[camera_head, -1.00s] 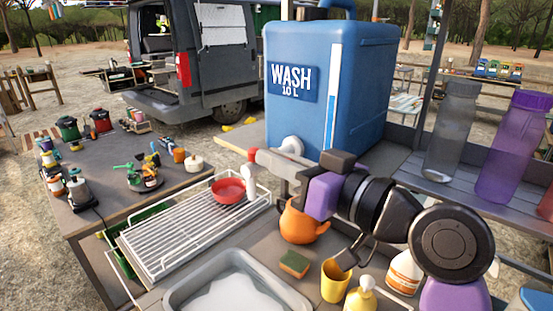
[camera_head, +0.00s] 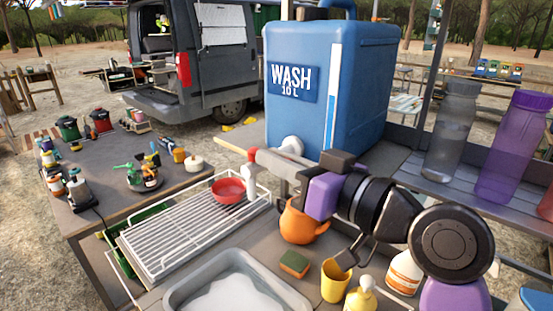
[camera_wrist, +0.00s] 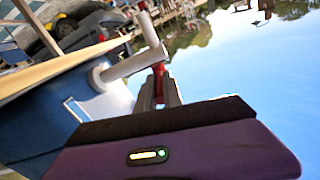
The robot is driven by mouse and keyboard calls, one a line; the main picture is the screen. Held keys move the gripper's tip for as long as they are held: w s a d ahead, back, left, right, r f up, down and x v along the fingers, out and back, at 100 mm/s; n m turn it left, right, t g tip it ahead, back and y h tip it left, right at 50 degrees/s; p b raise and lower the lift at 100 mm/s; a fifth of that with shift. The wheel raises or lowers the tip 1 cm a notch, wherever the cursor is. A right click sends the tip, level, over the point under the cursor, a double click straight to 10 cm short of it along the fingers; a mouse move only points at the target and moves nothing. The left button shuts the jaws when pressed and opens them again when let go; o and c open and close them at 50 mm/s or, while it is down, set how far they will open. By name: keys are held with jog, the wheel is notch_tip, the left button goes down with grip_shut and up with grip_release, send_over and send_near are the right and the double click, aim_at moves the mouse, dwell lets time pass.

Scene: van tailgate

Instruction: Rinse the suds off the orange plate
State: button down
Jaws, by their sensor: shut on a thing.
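My gripper (camera_wrist: 159,92) is shut on the red tap lever (camera_wrist: 158,70), which shows between its grey fingers in the wrist view. In the head view the red lever (camera_head: 252,154) sits above the white spout (camera_head: 249,173), at the front of the blue wash tank (camera_head: 345,85). No water stream shows below the spout. A grey basin (camera_head: 172,297) with white suds (camera_head: 232,298) is at the bottom of the head view. I cannot make out an orange plate in either view.
A wire drying rack (camera_head: 165,240) holds a red bowl (camera_head: 228,191). An orange kettle (camera_head: 298,222), a sponge (camera_head: 294,264), a yellow cup (camera_head: 334,281) and a yellow soap bottle (camera_head: 361,297) stand below my arm. Bottles (camera_head: 453,130) stand on the right shelf.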

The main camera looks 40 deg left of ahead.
jog(key=shift+s+a+m+t+h+p, duration=0.1)
jog(key=shift+s+m+t+h+p, duration=0.15)
jog(key=shift+m+t+p, duration=0.45)
jog(key=shift+s+m+t+h+p, duration=0.2)
jog(key=shift+m+t+p, duration=0.15)
jog(key=shift+t, duration=0.6)
jog(key=shift+s+a+m+t+h+p, duration=0.1)
jog(key=shift+s+m+t+h+p, duration=0.15)
jog(key=shift+m+t+p, duration=0.45)
jog(key=c, duration=1.5)
grip_release()
jog(key=shift+d, duration=0.1)
